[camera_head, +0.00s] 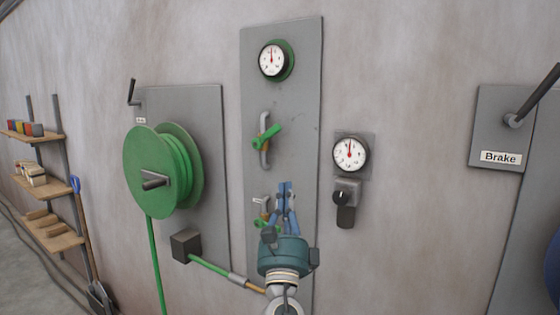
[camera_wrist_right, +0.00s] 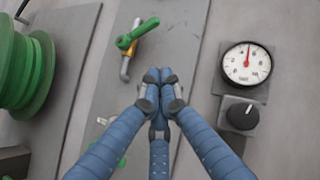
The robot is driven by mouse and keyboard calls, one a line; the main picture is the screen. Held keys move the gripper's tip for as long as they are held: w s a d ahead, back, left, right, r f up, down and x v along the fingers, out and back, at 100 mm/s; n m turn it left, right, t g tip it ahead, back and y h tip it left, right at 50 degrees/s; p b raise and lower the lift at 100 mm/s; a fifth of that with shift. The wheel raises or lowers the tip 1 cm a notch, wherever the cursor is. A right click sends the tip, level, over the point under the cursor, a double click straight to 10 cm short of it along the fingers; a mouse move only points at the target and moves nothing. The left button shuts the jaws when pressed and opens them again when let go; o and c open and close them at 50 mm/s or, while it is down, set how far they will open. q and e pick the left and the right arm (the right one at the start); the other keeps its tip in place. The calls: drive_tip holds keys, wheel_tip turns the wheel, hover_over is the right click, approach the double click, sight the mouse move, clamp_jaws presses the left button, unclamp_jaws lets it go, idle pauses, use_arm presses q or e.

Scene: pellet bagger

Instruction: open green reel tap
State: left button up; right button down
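A tap with a green lever (camera_head: 266,139) is on the grey panel's upper middle, its lever slanting up to the right. It also shows in the right wrist view (camera_wrist_right: 136,35), above my fingertips. A lower tap (camera_head: 262,204) with a green part below it is partly hidden behind my right gripper (camera_head: 285,188). Which tap is the reel's, I cannot tell for certain. The green reel (camera_head: 185,170) hangs on the left panel. In the right wrist view my gripper's blue fingers (camera_wrist_right: 160,78) meet at the tips with nothing between them. My left gripper is not in view.
A gauge (camera_head: 272,60) is above the taps. Another gauge (camera_head: 350,153) with a black knob (camera_head: 345,193) is at the right. A brake panel (camera_head: 495,130) is further right.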

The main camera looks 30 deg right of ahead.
sight(267, 136)
drive_tip(key=p+x, duration=0.1)
drive_tip(key=x, duration=0.3)
drive_tip(key=a+r+p+x, duration=0.1)
drive_tip(key=p+x, duration=0.1)
drive_tip(key=x, duration=0.2)
drive_tip(key=a+p+x, duration=0.1)
drive_tip(key=p+x, duration=0.1)
drive_tip(key=x, duration=0.2)
drive_tip(key=shift+w+r, duration=0.4)
drive_tip(key=shift+r, duration=0.05)
drive_tip(key=shift+d, duration=0.15)
drive_tip(key=shift+d, duration=0.1)
